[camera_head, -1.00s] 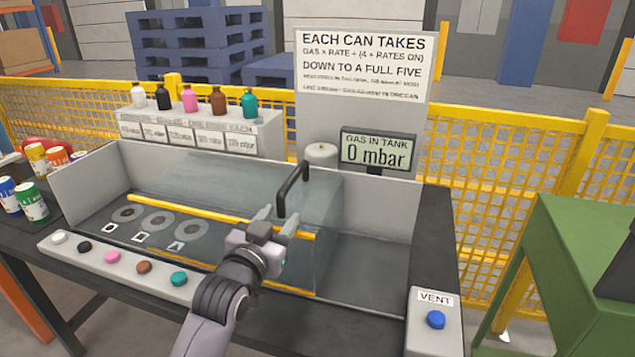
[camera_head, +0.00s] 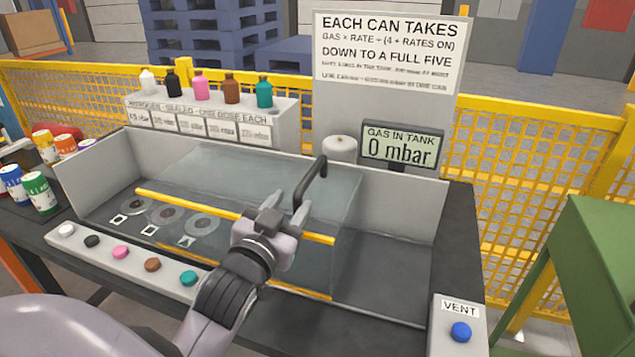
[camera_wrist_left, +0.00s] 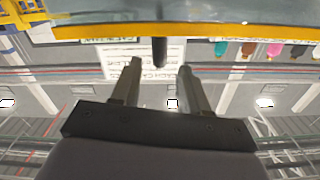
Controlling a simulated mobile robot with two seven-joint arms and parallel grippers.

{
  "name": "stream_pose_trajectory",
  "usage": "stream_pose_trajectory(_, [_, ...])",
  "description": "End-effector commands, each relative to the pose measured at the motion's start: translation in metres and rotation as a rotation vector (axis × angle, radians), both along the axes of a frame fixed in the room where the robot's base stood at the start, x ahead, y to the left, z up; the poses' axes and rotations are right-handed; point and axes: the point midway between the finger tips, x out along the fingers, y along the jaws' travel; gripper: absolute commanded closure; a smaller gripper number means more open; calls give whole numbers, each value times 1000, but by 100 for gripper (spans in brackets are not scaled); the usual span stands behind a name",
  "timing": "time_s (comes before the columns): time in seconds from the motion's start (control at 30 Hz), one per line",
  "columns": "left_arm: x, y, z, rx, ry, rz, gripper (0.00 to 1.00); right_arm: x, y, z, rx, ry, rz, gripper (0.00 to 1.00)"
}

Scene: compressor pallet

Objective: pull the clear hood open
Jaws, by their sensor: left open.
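The clear hood (camera_head: 250,172) is a see-through box with yellow edge strips, covering the left and middle part of a grey tray (camera_head: 395,270). Its black bar handle (camera_head: 312,180) stands at the hood's right part. My left gripper (camera_head: 283,212) is open, just left of and below the handle's lower end in the head view. In the left wrist view the handle (camera_wrist_left: 160,50) shows as a dark bar beyond and between the two fingertips (camera_wrist_left: 159,66); I see no contact. Through the hood, several ring marks show on the tray floor. My right gripper is not in view.
Several coloured buttons (camera_head: 120,252) line the tray's front left. A vent box with a blue button (camera_head: 461,332) stands at front right. A gas display (camera_head: 400,148) reads 0 mbar. Cans (camera_head: 40,193) stand at left, bottles (camera_head: 231,91) behind. The tray's right part is empty.

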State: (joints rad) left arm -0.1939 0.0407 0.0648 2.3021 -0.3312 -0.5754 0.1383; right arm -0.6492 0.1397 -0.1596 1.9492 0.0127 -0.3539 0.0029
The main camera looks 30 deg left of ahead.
Motion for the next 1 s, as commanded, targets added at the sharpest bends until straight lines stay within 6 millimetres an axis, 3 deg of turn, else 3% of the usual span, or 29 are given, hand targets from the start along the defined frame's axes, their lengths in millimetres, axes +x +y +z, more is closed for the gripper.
stream_pose_trajectory(0.53, [59,14,1,1,-2,0,56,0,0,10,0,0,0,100])
stream_pose_trajectory(0.97, [68,16,0,1,0,0,56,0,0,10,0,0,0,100])
stream_pose_trajectory(1.0, [68,16,0,1,0,0,62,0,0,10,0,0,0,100])
